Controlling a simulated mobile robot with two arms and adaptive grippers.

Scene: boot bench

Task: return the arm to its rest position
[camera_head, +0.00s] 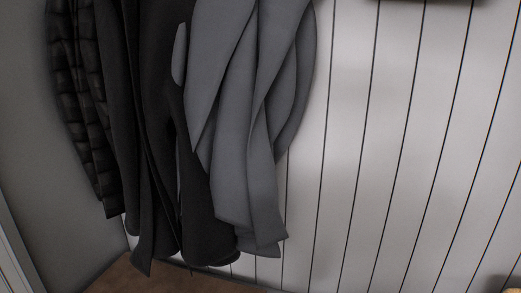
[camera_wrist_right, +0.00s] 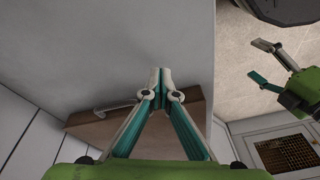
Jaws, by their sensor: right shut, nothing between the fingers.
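Neither gripper shows in the head view.
In the head view, a grey coat (camera_head: 232,110) and dark coats (camera_head: 150,120) hang before a white plank wall (camera_head: 400,150). A brown surface (camera_head: 125,275) lies below. The right wrist view shows a brown wooden piece (camera_wrist_right: 90,130) behind my right fingers and pale floor (camera_wrist_right: 238,50).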

